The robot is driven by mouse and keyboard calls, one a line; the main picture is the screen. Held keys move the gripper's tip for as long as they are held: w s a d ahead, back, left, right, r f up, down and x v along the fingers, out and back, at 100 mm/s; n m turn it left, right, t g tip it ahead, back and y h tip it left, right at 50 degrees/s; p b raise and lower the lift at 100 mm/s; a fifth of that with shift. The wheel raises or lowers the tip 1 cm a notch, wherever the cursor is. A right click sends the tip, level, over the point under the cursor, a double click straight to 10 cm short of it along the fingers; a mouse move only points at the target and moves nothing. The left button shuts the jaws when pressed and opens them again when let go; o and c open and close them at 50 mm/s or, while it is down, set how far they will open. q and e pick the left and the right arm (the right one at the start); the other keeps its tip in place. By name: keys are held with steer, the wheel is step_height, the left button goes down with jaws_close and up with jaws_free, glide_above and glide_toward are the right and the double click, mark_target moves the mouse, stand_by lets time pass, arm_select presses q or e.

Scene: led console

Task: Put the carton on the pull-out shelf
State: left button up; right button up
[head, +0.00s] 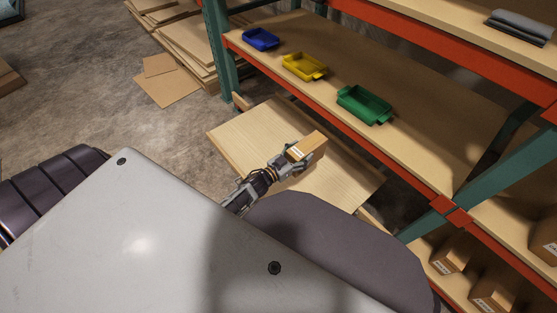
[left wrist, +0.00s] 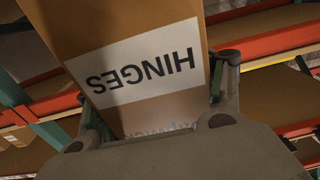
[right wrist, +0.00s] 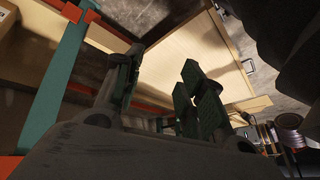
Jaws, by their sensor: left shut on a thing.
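The carton (head: 307,145) is a small brown box with a white label. My left gripper (head: 300,160) is shut on it, over the pull-out shelf (head: 240,130). I cannot tell whether the carton touches the board. In the left wrist view the carton (left wrist: 145,35) sits between the fingers, its label reading HINGES upside down. The pull-out shelf is a bare pale wood board sticking out below the rack's bin level. It also shows in the right wrist view (right wrist: 190,55). My right gripper (right wrist: 160,95) is open and empty there; the head view does not show it.
Blue (head: 261,39), yellow (head: 304,67) and green (head: 364,105) bins stand on the rack shelf above the board. A teal upright (head: 218,45) and orange beams frame the rack. Brown boxes (head: 450,256) stand at lower right. Flat cardboard (head: 165,85) lies on the floor at upper left.

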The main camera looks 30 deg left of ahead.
arm_select(q)
steer(key=a+f+b, duration=0.1)
steer(key=a+f, duration=0.1)
steer(key=f, duration=0.1)
steer(key=a+f+b, duration=0.1)
steer(key=a+f, duration=0.1)
steer(key=f, duration=0.2)
steer(key=a+f+b, duration=0.1)
steer(key=a+f, duration=0.1)
steer(key=f, duration=0.1)
steer(key=shift+s+a+f, duration=0.15)
steer(key=shift+s+f, duration=0.2)
steer(key=shift+s+a+f, duration=0.1)
steer(key=shift+a+f, duration=0.25)
arm_select(e)
steer(key=shift+m+t+y, duration=0.3)
steer(key=shift+t+y, duration=0.1)
steer(key=shift+t, duration=0.2)
steer(key=shift+w+a+f, duration=0.1)
steer(key=shift+a+f, duration=0.1)
steer(key=shift+f, duration=0.6)
steer(key=shift+a+f, duration=0.2)
steer(key=shift+f, duration=0.6)
steer(key=shift+w+a+f, duration=0.1)
steer(key=shift+a+f, duration=0.1)
steer(key=shift+f, duration=0.6)
arm_select(q)
steer(key=shift+f, duration=0.1)
